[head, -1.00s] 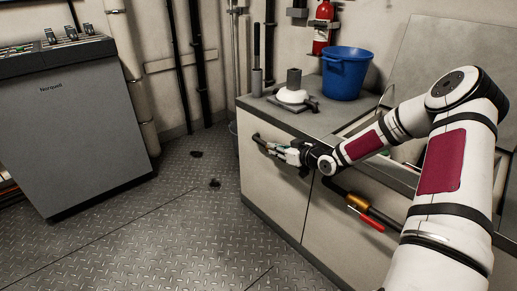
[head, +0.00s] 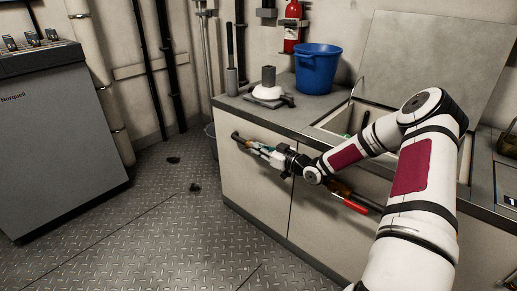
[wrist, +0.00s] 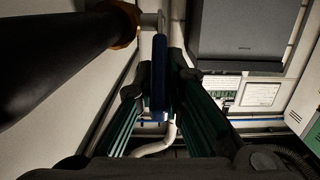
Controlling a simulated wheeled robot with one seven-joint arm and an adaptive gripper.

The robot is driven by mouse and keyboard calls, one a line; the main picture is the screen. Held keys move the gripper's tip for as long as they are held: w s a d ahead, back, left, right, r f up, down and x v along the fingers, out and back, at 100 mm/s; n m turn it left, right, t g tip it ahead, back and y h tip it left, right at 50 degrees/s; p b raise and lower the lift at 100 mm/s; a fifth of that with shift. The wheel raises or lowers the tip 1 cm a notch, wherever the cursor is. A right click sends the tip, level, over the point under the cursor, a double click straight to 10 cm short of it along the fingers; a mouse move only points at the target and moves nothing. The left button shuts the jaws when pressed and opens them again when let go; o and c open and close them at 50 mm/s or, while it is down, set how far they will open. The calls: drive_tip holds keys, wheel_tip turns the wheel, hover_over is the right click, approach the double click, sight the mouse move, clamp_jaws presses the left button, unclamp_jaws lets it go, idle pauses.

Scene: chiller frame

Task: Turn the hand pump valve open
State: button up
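A dark pipe (head: 372,205) runs along the front of the pale cabinet. At its left part, my gripper (head: 258,149) is at a blue valve handle. In the wrist view the blue handle (wrist: 159,75) stands upright below a brass-coloured fitting (wrist: 124,24) on the dark pipe. My gripper's green-sided fingers (wrist: 160,82) close in from both sides of the blue handle and appear to touch it. A second valve with a red handle (head: 349,205) sits further right on the pipe, beside my forearm. Its body is partly hidden by my arm.
A blue bucket (head: 318,70) and a white-domed device (head: 268,91) stand on the counter, left of an open sink (head: 325,124). A grey cabinet (head: 60,140) stands at left.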

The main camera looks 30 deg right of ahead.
drive_tip(key=o, duration=0.4)
drive_tip(key=v, duration=1.2)
